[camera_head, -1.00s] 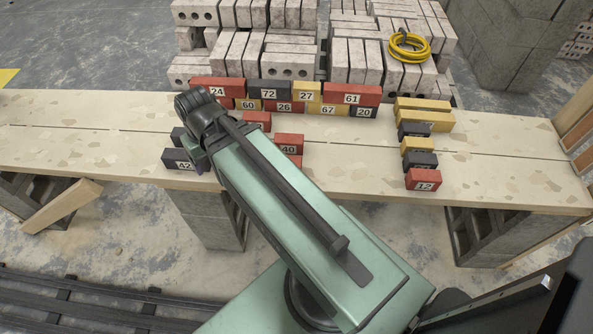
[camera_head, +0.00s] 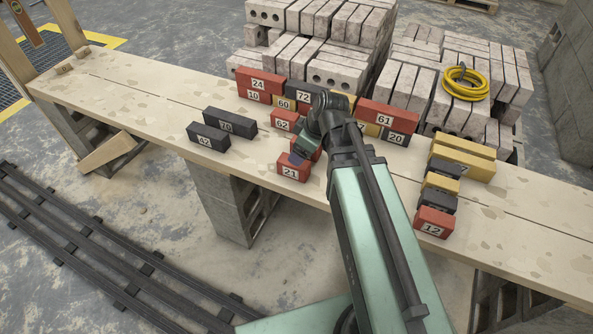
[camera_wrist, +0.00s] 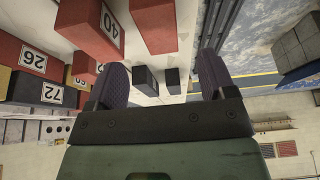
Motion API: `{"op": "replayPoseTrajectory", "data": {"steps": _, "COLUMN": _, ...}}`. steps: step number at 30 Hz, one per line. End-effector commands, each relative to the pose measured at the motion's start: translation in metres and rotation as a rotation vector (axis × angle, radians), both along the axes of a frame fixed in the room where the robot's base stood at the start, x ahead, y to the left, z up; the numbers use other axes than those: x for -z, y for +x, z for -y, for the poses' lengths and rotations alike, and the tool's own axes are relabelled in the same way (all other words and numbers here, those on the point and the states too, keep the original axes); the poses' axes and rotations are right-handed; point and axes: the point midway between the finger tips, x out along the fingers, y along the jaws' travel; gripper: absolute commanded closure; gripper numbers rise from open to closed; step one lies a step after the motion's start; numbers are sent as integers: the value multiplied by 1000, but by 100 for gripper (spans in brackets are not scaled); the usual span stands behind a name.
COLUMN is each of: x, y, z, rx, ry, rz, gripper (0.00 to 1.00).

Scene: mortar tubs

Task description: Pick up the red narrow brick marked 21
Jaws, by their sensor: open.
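The red brick marked 21 (camera_head: 292,172) lies at the front edge of the plank table in the head view, its number facing me. My gripper (camera_head: 298,157) is just above and behind it, partly hiding another red brick. In the wrist view my gripper (camera_wrist: 165,80) is open, with nothing between its two dark fingers. A red brick (camera_wrist: 152,25) with no readable number shows beyond them, probably 21. The red brick marked 40 (camera_wrist: 88,22) is beside it. I cannot tell whether the gripper touches any brick.
Red brick 62 (camera_head: 284,121) lies behind 21. Dark bricks 42 (camera_head: 208,138) and 76 (camera_head: 229,121) lie to the left. A back row includes red bricks 24 (camera_head: 260,84) and 61 (camera_head: 387,115). Red brick 12 (camera_head: 434,222) and several others stand right. Left plank (camera_head: 110,85) is clear.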

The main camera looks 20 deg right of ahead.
Motion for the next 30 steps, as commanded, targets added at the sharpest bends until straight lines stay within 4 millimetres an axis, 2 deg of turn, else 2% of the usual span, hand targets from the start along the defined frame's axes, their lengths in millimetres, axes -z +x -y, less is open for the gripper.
{"op": "replayPoseTrajectory", "data": {"steps": 1, "x": 21, "y": 3, "z": -3, "rx": -1, "ry": 0, "rz": 0, "gripper": 23}}
{"op": "replayPoseTrajectory", "data": {"steps": 3, "x": 35, "y": 7, "z": -7, "rx": -1, "ry": 0, "rz": 0, "gripper": 23}}
{"op": "replayPoseTrajectory", "data": {"steps": 5, "x": 41, "y": 9, "z": -10, "rx": 0, "ry": 1, "rz": -1, "gripper": 23}}
{"op": "replayPoseTrajectory", "data": {"steps": 10, "x": 41, "y": 11, "z": -12, "rx": 1, "ry": 0, "rz": -1, "gripper": 23}}
{"op": "replayPoseTrajectory", "data": {"steps": 18, "x": 88, "y": 23, "z": -24, "rx": 0, "ry": -1, "rz": -1, "gripper": 23}}
{"op": "replayPoseTrajectory", "data": {"steps": 30, "x": 85, "y": 24, "z": -26, "rx": 2, "ry": 0, "rz": -1, "gripper": 23}}
